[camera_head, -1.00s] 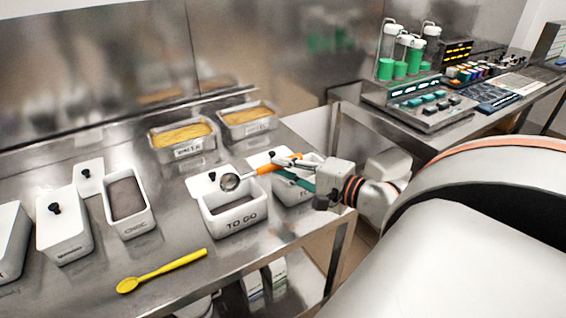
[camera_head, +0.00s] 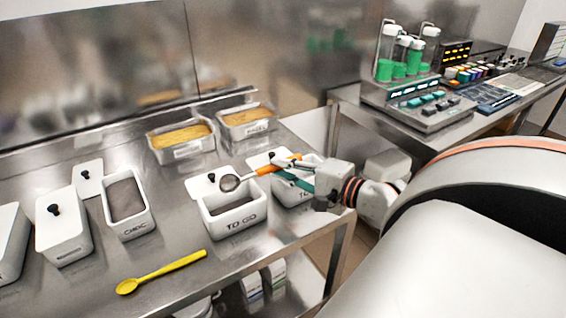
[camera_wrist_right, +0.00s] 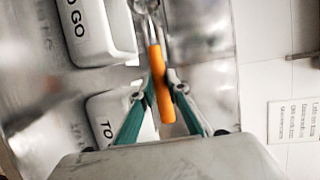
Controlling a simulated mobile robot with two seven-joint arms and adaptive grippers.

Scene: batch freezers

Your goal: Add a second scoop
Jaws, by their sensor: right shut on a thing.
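My right gripper (camera_head: 294,170) is shut on the orange handle of a scoop (camera_head: 262,170). The scoop's round metal head is over the back of the white "TO GO" tub (camera_head: 243,221); I cannot tell whether it touches the rim. In the right wrist view the orange handle (camera_wrist_right: 157,75) lies between the green fingers (camera_wrist_right: 160,100), and the "TO GO" tub (camera_wrist_right: 85,35) shows at upper left. A second white tub (camera_head: 298,193) stands partly behind my gripper. An open white "CHOC" tub (camera_head: 141,228) with brown content is to the left. My left gripper is not in view.
A yellow spoon (camera_head: 160,273) lies near the table's front edge. Two metal pans (camera_head: 180,158) with yellow content stand at the back. A lidded white tub (camera_head: 65,247) is at the left. Bare steel table lies between the "CHOC" and "TO GO" tubs.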

